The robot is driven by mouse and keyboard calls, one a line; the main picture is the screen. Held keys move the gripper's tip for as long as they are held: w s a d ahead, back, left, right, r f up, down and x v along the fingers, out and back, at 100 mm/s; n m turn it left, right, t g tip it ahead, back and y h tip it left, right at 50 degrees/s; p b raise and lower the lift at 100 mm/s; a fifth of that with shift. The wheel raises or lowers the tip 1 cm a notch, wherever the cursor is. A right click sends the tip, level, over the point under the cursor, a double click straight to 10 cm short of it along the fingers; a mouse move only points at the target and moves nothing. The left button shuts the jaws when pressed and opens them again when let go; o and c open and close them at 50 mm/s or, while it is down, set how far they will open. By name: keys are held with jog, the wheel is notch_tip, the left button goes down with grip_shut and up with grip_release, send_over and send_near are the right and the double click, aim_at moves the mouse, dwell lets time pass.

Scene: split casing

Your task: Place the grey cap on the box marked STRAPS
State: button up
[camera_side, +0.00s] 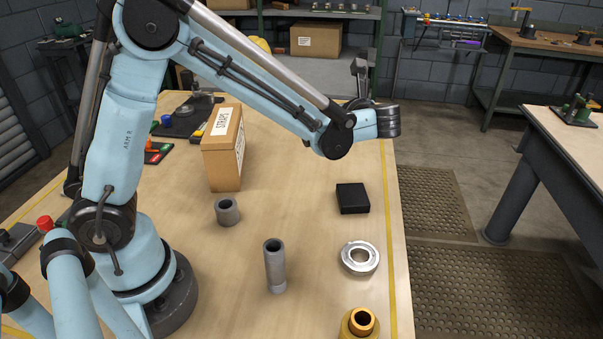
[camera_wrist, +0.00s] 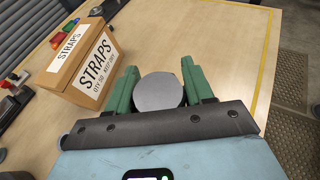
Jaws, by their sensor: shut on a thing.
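The grey cap (camera_wrist: 159,92), seen as a smooth round disc, is between the green fingers of my gripper (camera_wrist: 160,75) in the wrist view. The gripper is shut on it. The box marked STRAPS (camera_wrist: 82,62) is a brown carton with white labels, to the left of the fingers and apart from them in the wrist view. In the side view, the box (camera_side: 223,150) stands upright on the table, left of my arm's raised end. I cannot make out the fingers or the cap clearly in the side view.
On the table (camera_side: 315,230) are a short grey sleeve (camera_side: 228,212), a tall grey tube (camera_side: 275,267), a black block (camera_side: 353,198), a silver ring (camera_side: 360,257) and a brass-coloured part (camera_side: 358,324). Coloured items lie behind and left of the box. Bare tabletop lies right of the box.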

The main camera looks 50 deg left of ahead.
jog(key=s+a+r+n+g, duration=0.2)
jog(key=s+a+r, duration=0.85)
jog(key=s, duration=0.25)
send_over(220, 117)
notch_tip(220, 117, down, 7)
jog(key=shift+d+f, duration=0.1)
jog(key=shift+f, duration=0.05)
jog(key=shift+y, duration=0.3)
jog(key=shift+f, duration=2.05)
jog(key=shift+f, duration=0.1)
jog(key=o, duration=1.3)
